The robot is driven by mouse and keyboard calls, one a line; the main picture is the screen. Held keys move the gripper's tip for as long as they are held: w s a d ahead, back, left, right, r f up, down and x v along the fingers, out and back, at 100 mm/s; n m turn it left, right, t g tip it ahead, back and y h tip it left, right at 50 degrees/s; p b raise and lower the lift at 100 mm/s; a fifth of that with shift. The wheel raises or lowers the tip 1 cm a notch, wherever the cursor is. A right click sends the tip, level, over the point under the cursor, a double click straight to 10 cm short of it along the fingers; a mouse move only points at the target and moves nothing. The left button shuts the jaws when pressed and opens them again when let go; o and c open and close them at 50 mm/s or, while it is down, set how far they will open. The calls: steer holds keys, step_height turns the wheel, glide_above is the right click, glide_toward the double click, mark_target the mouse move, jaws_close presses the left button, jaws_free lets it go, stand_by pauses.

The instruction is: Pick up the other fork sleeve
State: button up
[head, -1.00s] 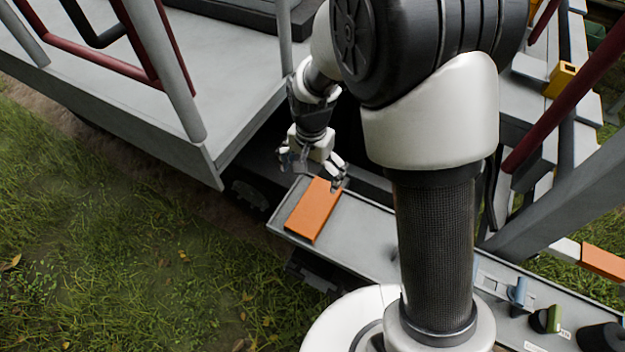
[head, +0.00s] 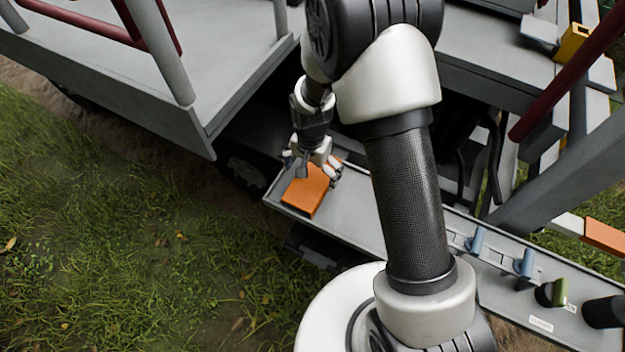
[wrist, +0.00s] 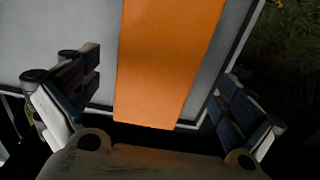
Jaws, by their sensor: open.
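An orange fork sleeve (head: 306,194) lies on the grey tray (head: 352,228) near its left end. My gripper (head: 313,172) is right above the far part of this sleeve and hides some of it. In the wrist view the sleeve (wrist: 168,65) runs between my two open fingers (wrist: 160,98), with a gap on each side. The gripper is open and empty. Another orange piece (head: 606,237), possibly the second fork sleeve, sits on a pale bar at the far right edge of the head view.
Blue holders (head: 524,262), a green-and-black item (head: 553,292) and a black cylinder (head: 603,312) line the tray's right part. A grey platform (head: 215,85) with red rails stands at the left. Grey and red beams rise at the right. Grass lies in front.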

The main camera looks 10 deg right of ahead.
mark_target(312, 178)
steer(key=f, duration=0.1)
steer(key=f+b, duration=0.1)
steer(key=f, duration=0.1)
steer(key=shift+d+f, duration=0.2)
steer(key=shift+f, duration=0.1)
steer(key=shift+c, duration=0.5)
steer(key=c, duration=1.1)
steer(key=shift+r, duration=0.15)
steer(key=shift+c, duration=0.2)
